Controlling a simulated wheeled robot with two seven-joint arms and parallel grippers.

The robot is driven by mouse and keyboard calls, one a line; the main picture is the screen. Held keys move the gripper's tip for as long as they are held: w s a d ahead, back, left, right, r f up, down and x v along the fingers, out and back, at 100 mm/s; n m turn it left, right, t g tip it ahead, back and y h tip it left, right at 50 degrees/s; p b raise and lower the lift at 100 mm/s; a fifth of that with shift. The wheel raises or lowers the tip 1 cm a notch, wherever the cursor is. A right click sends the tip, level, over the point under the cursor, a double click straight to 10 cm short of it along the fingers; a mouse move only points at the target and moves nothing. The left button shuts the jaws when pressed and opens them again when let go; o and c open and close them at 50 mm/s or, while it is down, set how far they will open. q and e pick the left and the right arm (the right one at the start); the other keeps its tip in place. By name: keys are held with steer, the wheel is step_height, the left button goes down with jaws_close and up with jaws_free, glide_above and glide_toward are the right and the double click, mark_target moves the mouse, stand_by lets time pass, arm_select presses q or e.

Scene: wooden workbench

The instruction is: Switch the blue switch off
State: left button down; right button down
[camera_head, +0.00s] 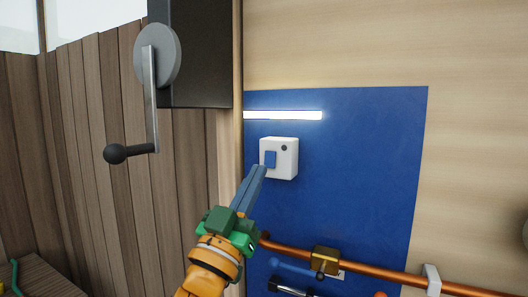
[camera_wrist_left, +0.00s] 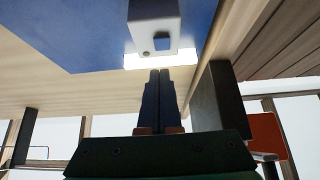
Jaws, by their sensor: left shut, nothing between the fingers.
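The blue switch (camera_head: 270,159) is a small rocker on the front of a white box (camera_head: 289,161) fixed to a blue wall panel (camera_head: 345,190). A small dark round spot sits at the box's upper right. In the left wrist view the white box (camera_wrist_left: 146,30) and blue switch (camera_wrist_left: 163,42) appear upside down at the top. My left gripper (camera_head: 260,168) is shut and empty, its fingertips just below the switch in the head view. In the left wrist view the closed fingers (camera_wrist_left: 159,73) appear apart from the switch. I cannot tell the exact gap. My right gripper is not in view.
A lit white light strip (camera_head: 283,115) runs above the box. A crank with a black knob (camera_head: 115,154) is on a dark box (camera_head: 205,55) at upper left. A copper pipe (camera_head: 385,277) with a brass fitting (camera_head: 325,260) crosses below. The panel right of the switch is clear.

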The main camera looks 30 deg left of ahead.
mark_target(272, 162)
arm_select(q)
steer(key=w, duration=0.2)
steer(key=w+f, duration=0.1)
steer(key=w, duration=0.1)
steer(key=shift+a+p, duration=0.1)
steer(key=shift+p, duration=0.2)
steer(key=shift+s, duration=0.1)
